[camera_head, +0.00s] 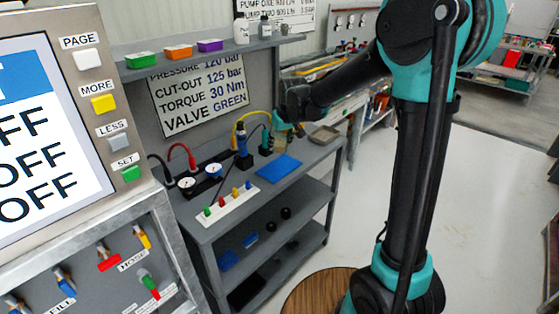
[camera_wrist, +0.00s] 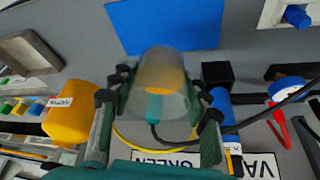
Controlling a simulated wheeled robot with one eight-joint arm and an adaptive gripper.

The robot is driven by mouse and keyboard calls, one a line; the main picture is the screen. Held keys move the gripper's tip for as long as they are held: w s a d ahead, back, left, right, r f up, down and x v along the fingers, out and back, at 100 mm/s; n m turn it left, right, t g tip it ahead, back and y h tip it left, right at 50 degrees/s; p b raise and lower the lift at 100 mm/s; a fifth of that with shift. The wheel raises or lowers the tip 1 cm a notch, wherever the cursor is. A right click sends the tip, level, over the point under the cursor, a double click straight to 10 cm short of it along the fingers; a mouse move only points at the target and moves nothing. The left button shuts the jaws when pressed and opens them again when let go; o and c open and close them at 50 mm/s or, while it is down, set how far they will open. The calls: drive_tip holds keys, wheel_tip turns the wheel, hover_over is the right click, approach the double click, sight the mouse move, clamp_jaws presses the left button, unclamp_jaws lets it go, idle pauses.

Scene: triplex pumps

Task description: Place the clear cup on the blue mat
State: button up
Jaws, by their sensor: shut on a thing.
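The clear cup (camera_wrist: 160,88) is between the two fingers of my gripper (camera_wrist: 160,98) in the wrist view, and the fingers are shut on it. It looks see-through, with a yellow-orange tint inside. The blue mat (camera_wrist: 163,22) lies beyond the cup in that view, and the cup's far end overlaps its near edge in the picture. In the head view the blue mat (camera_head: 278,170) lies bare on the grey bench top, and my gripper (camera_head: 284,122) is above the bench behind it.
A grey tray (camera_head: 323,135) sits right of the mat. A white strip with coloured pegs (camera_head: 228,206) and gauges (camera_head: 187,183) stand to the left. A black block (camera_wrist: 217,73) is close to the mat. Cables and an orange container (camera_wrist: 70,112) are near my fingers.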

sight(283, 149)
drive_tip(key=shift+f, duration=3.85)
drive_tip(key=o, duration=1.3)
drive_tip(key=shift+f, duration=0.1)
drive_tip(key=v, duration=1.2)
drive_tip(key=s+d+f+m, duration=0.2)
drive_tip(key=s+d+f, duration=0.2)
drive_tip(key=s+d, duration=0.3)
drive_tip(key=s+d+f+m+h, duration=0.1)
drive_tip(key=s+d+f, duration=0.3)
drive_tip(key=s+d, duration=0.4)
drive_tip(key=s+d+f+m+h, duration=0.1)
drive_tip(key=s+d+f+m, duration=0.2)
drive_tip(key=s+d, duration=0.5)
drive_tip(key=shift+s+d+f, duration=0.15)
drive_tip(key=shift+d+f, duration=0.25)
drive_tip(key=shift+f, duration=0.2)
